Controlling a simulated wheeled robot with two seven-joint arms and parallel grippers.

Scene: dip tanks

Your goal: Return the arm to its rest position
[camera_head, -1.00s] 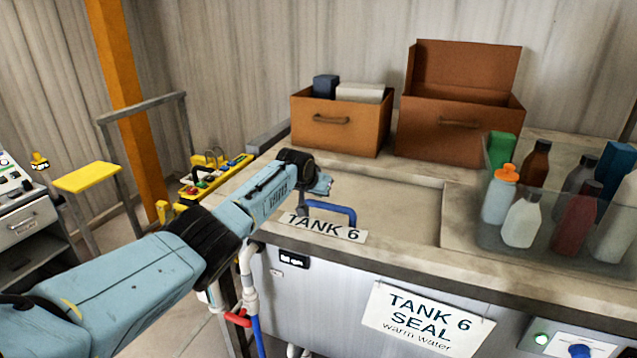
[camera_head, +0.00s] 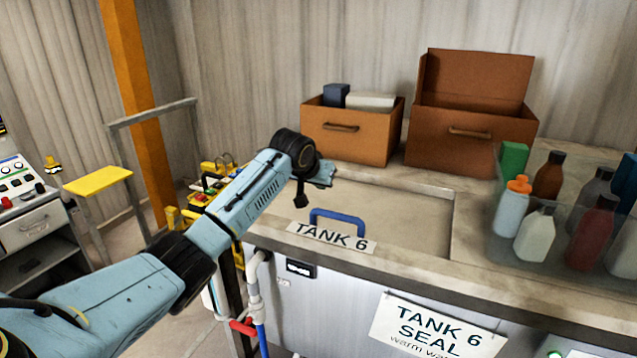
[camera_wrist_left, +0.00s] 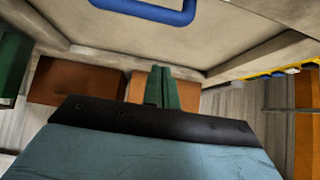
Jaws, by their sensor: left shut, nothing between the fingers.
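My left arm reaches in from the left in the head view. My left gripper (camera_head: 301,198) hangs from the wrist above the left end of the tank top, left of the blue handle (camera_head: 336,213) and apart from it. In the left wrist view its fingers (camera_wrist_left: 161,86) are together and hold nothing. The blue handle also shows at the top of the left wrist view (camera_wrist_left: 150,12). The tank 6 lid (camera_head: 400,213) lies flat and closed, with its label at the front edge. My right gripper is out of view.
A brown box (camera_head: 352,145) and a brown open-lidded box (camera_head: 470,130) stand behind the lid. A clear bin with several bottles (camera_head: 536,232) is on the right. A yellow platform (camera_head: 97,180) and grey rail are at left. Room above the lid is free.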

